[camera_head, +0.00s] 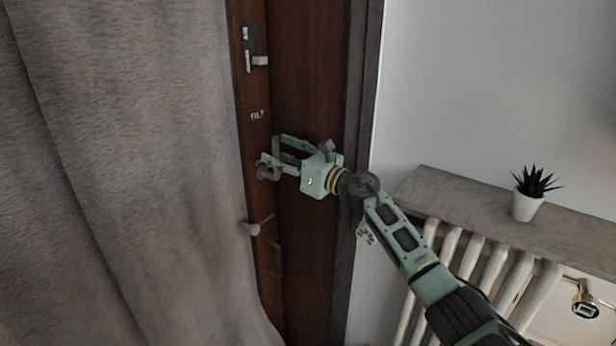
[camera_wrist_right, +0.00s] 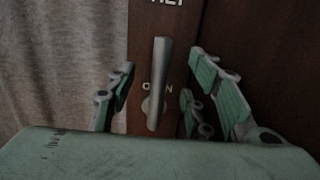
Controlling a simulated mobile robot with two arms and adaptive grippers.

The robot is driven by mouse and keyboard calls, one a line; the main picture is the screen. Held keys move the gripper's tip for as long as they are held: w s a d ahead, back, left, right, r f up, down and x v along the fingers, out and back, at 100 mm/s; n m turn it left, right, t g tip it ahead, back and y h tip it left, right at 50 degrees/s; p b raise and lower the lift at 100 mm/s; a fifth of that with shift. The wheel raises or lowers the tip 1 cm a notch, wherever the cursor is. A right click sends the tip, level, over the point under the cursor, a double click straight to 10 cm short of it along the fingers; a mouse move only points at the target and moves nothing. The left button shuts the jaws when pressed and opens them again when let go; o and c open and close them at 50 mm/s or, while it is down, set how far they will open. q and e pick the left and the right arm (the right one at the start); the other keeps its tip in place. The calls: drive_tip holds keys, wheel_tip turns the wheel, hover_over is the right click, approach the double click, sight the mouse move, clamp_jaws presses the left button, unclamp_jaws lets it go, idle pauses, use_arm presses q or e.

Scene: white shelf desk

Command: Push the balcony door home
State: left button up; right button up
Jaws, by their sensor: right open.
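The balcony door's brown wooden edge (camera_head: 257,100) stands beside the dark frame (camera_head: 362,110), partly covered on its left by a grey curtain. A metal handle (camera_wrist_right: 160,84) with lettering behind it sits on the door edge between the fingers of my right gripper in the right wrist view. My right gripper (camera_head: 268,158) is open at the door edge in the head view. Whether the fingers touch the handle cannot be told. A small knob with a lever (camera_head: 252,229) is lower on the door. My left gripper is not in view.
The grey curtain (camera_head: 120,180) hangs across the left side. At the right, a stone shelf (camera_head: 460,205) with a potted plant (camera_head: 525,205) stands above a white radiator (camera_head: 490,270). A white wall is behind.

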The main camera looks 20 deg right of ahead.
drive_tip(key=shift+s, duration=0.1)
idle(0.3)
drive_tip(key=p+v, duration=0.2)
drive_tip(key=v, duration=0.8)
idle(0.5)
